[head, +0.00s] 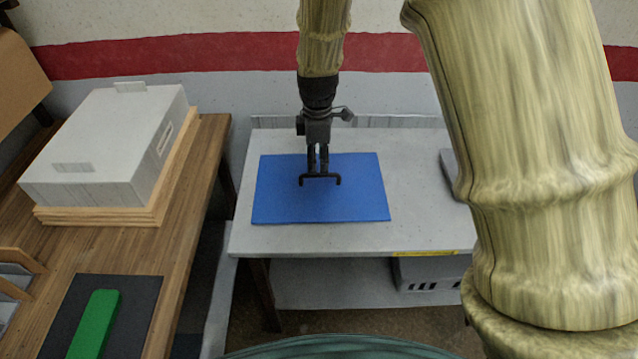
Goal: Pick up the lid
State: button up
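The lid (285,207) looks like a flat blue rectangular panel with a black bar handle (338,179) near its middle. It lies level on, or very close above, the pale grey table; I cannot tell whether there is a gap below it. My gripper (318,172) points straight down over the handle. Its two dark fingers are close together with a narrow gap between them, and their tips are at the handle bar. I cannot tell whether they grip the bar, since the tips and the bar are both dark and small.
The grey table (420,225) has bare room around the lid. On the left, a wooden bench (185,240) holds a white box (90,130) on a wooden frame and a green block (95,325) on a dark mat (135,310). A grey object (452,175) is partly hidden behind my arm.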

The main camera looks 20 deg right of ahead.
aim_at(320, 175)
jog(key=shift+f, duration=0.2)
jog(key=shift+s+d, duration=0.1)
jog(key=shift+s, duration=0.1)
jog(key=shift+s+f, duration=0.2)
jog(key=shift+s, duration=0.05)
jog(key=shift+f+p, duration=0.6)
jog(key=shift+f, duration=1.7)
grip_shut()
